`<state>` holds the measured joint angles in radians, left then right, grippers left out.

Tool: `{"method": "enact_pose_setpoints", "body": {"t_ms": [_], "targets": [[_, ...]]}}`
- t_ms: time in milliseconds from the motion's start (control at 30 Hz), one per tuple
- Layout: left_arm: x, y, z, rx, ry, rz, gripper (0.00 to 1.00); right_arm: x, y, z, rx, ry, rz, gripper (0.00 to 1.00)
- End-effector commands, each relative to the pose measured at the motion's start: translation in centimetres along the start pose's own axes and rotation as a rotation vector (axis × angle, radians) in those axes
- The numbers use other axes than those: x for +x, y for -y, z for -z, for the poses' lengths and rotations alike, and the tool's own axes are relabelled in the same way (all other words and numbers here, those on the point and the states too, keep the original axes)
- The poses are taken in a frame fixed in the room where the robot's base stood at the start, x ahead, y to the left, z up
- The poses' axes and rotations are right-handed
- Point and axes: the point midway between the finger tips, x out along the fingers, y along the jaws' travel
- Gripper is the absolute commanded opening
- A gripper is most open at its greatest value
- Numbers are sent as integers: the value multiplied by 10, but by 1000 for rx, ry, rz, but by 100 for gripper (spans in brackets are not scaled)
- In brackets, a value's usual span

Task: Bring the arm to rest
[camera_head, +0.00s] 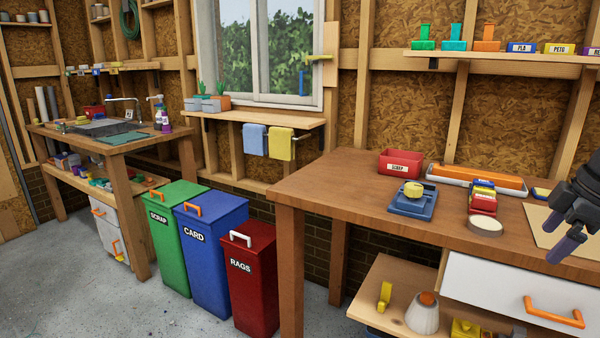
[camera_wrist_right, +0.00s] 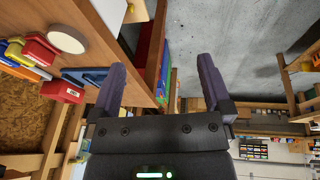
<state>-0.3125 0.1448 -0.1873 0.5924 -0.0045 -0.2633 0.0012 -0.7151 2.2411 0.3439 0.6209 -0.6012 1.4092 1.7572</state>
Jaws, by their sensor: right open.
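My right gripper (camera_head: 558,235) is at the right edge of the head view, over the right end of the wooden workbench (camera_head: 330,183). Its dark fingers point down and to the left. In the right wrist view the two fingers of the gripper (camera_wrist_right: 158,85) are spread apart with nothing between them. The rest of my right arm is cut off by the frame. My left gripper does not show in either view.
The bench holds a red scrap bin (camera_head: 400,168), a blue tray with a yellow item (camera_head: 413,189), a white round dish (camera_head: 486,226) and a tan mat (camera_head: 548,228). A white drawer (camera_head: 500,287) is below. Green (camera_head: 172,240), blue and red bins stand left of the bench.

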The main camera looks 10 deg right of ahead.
Motion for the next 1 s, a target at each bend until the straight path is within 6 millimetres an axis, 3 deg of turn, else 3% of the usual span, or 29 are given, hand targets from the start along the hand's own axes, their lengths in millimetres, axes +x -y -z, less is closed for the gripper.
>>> {"method": "enact_pose_setpoints", "body": {"t_ms": [167, 267, 367, 400, 467, 500, 600, 700, 867, 1000], "targets": [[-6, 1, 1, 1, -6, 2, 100, 9, -15, -73, 55, -122, -131, 100], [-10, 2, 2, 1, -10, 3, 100, 21, -16, -128, 100, -177, -238, 100], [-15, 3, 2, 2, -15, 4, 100, 46, -4, -198, 172, -207, -369, 100], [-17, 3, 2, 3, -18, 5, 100, 61, 7, -228, 207, -204, -422, 100], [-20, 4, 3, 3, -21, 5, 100, 86, 29, -270, 262, -184, -490, 100], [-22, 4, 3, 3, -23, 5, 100, 104, 47, -294, 298, -161, -526, 100], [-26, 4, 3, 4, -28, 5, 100, 153, 102, -342, 387, -80, -580, 100], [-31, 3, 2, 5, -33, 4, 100, 205, 168, -371, 466, 20, -581, 100], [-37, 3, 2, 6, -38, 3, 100, 284, 285, -376, 561, 178, -485, 100], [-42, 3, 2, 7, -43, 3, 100, 340, 390, -344, 603, 291, -325, 100]]}}
